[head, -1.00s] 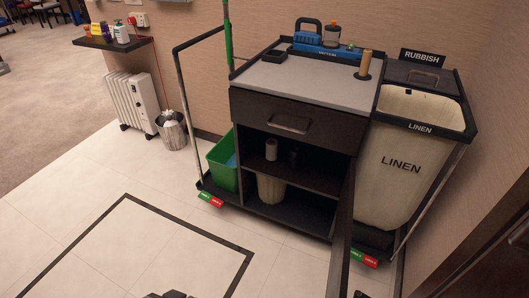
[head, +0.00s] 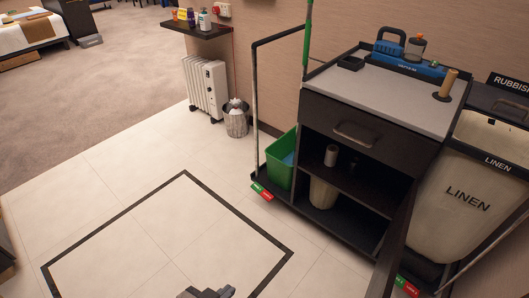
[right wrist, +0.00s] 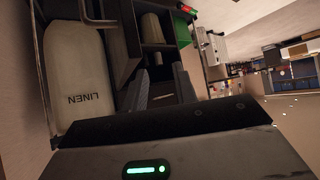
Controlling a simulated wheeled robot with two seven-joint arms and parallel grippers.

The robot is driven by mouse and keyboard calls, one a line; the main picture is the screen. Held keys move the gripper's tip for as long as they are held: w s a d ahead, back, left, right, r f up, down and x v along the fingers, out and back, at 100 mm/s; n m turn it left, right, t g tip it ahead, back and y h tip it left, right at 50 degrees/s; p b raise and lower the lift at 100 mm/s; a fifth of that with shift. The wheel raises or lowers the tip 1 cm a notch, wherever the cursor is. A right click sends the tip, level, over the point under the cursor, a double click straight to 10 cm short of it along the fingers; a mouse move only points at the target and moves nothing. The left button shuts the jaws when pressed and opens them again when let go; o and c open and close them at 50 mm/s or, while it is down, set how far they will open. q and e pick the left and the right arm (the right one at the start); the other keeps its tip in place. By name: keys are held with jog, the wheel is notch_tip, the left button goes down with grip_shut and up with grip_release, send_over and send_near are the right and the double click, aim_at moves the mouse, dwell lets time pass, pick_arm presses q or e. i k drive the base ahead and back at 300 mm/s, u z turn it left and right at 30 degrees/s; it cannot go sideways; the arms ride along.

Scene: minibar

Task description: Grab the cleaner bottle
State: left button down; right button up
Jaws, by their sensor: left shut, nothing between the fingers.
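Several small bottles and containers stand on the dark wall shelf (head: 202,31) at the top of the head view. I cannot tell which one is the cleaner bottle. My left gripper (head: 207,293) is shut and empty at the bottom edge of the head view, far from the shelf and partly cut off. My right gripper (right wrist: 157,75) shows in the right wrist view with its two grey fingers apart and nothing between them.
A housekeeping cart (head: 368,126) stands at the right with a linen bag (head: 468,185) and a green bucket (head: 280,160). A white radiator (head: 206,88) and a small bin (head: 236,120) stand below the shelf. The tiled floor in front is clear. A bed (head: 28,33) is at far left.

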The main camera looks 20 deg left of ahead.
aim_at(206, 25)
jog(key=u, duration=2.3)
jog(key=i, duration=3.95)
jog(key=z, duration=3.65)
